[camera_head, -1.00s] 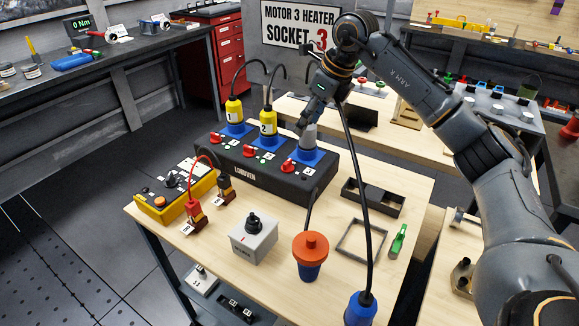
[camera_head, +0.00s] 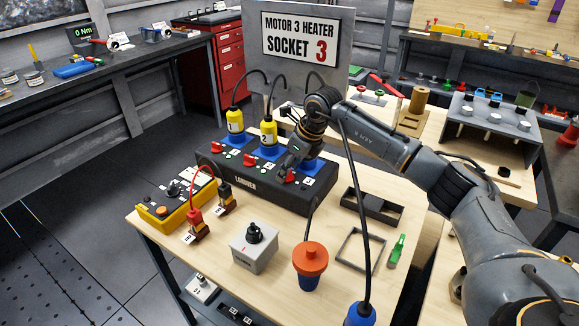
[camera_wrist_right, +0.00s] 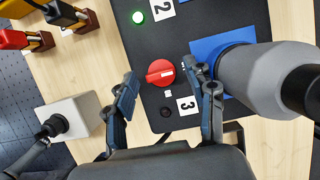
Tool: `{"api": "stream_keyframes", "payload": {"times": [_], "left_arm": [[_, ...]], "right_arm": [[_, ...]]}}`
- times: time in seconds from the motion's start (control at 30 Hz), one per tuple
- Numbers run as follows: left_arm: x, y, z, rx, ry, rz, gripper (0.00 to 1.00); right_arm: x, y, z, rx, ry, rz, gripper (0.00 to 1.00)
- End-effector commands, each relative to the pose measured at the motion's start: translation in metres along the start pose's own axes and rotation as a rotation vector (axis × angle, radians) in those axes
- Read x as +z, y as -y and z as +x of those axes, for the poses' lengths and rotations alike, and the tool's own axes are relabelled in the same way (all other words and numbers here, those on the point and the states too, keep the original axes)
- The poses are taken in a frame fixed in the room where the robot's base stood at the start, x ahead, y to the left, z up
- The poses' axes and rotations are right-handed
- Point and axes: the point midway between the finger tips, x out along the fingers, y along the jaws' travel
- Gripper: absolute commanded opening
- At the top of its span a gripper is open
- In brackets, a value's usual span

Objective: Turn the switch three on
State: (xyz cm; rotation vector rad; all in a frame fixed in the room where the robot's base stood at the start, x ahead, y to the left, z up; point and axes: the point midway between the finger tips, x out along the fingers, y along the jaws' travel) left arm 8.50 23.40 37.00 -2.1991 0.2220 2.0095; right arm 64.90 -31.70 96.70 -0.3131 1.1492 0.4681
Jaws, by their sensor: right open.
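The black box (camera_head: 240,183) on the wooden table carries three blue sockets with red rotary switches. Switch three is the red round knob (camera_wrist_right: 160,73) beside the label "3" (camera_wrist_right: 187,105); a small dark lamp (camera_wrist_right: 167,112) is next to it. My right gripper (camera_head: 285,168) is open just over this switch. In the wrist view its two fingers stand on either side of the knob, with gaps visible. A grey plug (camera_wrist_right: 262,80) sits at the blue socket three (camera_wrist_right: 220,50), beside the right-hand finger. In the head view my gripper hides much of this plug. My left gripper is out of view.
Yellow plugs one (camera_head: 235,120) and two (camera_head: 268,130) stand in their sockets. A green lamp (camera_wrist_right: 137,18) glows by label "2". A grey switch box (camera_head: 252,250), an orange-topped plug (camera_head: 310,258) and an empty grey frame (camera_head: 360,250) stand in front. A black cable hangs near my arm.

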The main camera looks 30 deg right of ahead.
Motion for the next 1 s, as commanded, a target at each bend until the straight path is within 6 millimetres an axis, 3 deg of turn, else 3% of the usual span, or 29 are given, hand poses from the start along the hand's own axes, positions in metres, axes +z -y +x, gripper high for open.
{"api": "stream_keyframes", "payload": {"times": [0.27,0.53,1.0], "left_arm": [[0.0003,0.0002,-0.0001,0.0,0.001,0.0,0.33],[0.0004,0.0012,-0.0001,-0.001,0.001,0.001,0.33],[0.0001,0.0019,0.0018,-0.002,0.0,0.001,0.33]], "right_arm": [[-0.0001,-0.0001,0.002,0.0,0.0,0.0,0.55],[-0.0001,-0.0001,0.0018,0.0,0.0,-0.001,0.02],[0.0,-0.0012,0.0022,-0.038,0.0,0.09,0.0]]}}
